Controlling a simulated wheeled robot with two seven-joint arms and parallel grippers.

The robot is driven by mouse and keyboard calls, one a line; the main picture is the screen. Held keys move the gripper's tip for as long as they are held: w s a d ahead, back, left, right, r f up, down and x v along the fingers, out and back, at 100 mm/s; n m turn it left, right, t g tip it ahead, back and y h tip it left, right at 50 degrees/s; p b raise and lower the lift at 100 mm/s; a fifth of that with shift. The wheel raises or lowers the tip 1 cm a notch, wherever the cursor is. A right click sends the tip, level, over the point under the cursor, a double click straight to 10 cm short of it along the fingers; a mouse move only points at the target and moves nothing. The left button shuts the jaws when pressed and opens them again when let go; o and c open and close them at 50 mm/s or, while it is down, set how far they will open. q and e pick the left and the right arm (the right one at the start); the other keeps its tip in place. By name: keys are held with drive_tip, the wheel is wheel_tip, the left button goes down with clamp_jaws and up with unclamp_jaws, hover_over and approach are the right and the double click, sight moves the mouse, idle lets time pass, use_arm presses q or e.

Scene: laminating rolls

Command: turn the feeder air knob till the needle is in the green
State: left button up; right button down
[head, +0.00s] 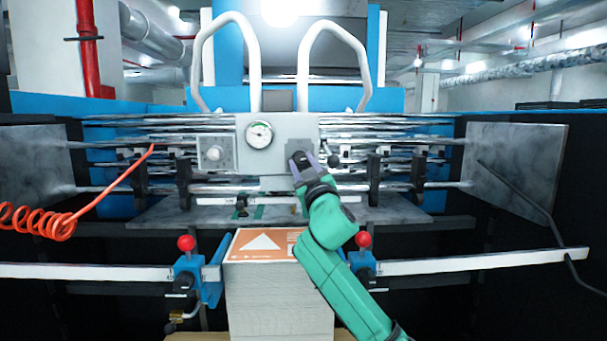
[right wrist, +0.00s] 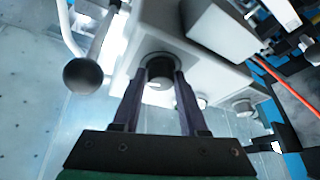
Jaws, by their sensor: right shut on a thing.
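The grey feeder panel (head: 280,175) carries a round white gauge (head: 259,135) with a coloured band. The gauge is too small to tell where its needle points. My right gripper (head: 299,158) is up against the panel's right part, right of and below the gauge. In the right wrist view, its dark fingers (right wrist: 160,85) stand on both sides of a round dark knob (right wrist: 160,70) on the panel face and are shut on it. The gripper covers this knob in the head view. My left gripper is not in view.
A box with a pale dial (head: 215,153) is at the panel's left. A black ball handle (right wrist: 82,76) is close beside the gripper. A paper stack (head: 280,300) with an orange top sheet stands below, between two red-knobbed clamps. A coiled orange hose (head: 35,218) hangs left.

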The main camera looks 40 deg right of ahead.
drive_tip(key=m+h+b, duration=0.1)
drive_tip(key=m+b, duration=0.1)
drive_tip(key=m, duration=0.1)
drive_tip(key=m+g+h+b, duration=0.1)
drive_tip(key=m+h+b, duration=0.1)
drive_tip(key=m+b, duration=0.1)
drive_tip(key=m+g+h+b, duration=0.1)
drive_tip(key=m+h+b, duration=0.1)
drive_tip(key=m, duration=0.2)
drive_tip(key=shift+w+a+f, duration=0.2)
drive_tip(key=shift+a+f, duration=0.1)
drive_tip(key=shift+f, duration=0.05)
drive_tip(key=m, duration=0.1)
drive_tip(key=m+g+h+b, duration=0.1)
drive_tip(key=m+b, duration=0.1)
drive_tip(key=shift+a+r+m+g+h, duration=0.1)
drive_tip(key=shift+r+m+g+h, duration=0.15)
drive_tip(key=shift+m+g+h, duration=0.15)
drive_tip(key=shift+r+m+g+h+b, duration=0.15)
drive_tip(key=shift+m+g+h, duration=0.3)
drive_tip(key=shift+m, duration=0.5)
drive_tip(key=shift+r+m+g+h+b, duration=0.1)
drive_tip(key=shift+m+g+h+b, duration=0.15)
drive_tip(key=shift+m+g, duration=0.5)
drive_tip(key=shift+m, duration=0.5)
drive_tip(key=shift+c, duration=2.2)
unclamp_jaws()
drive_tip(key=shift+f, duration=0.1)
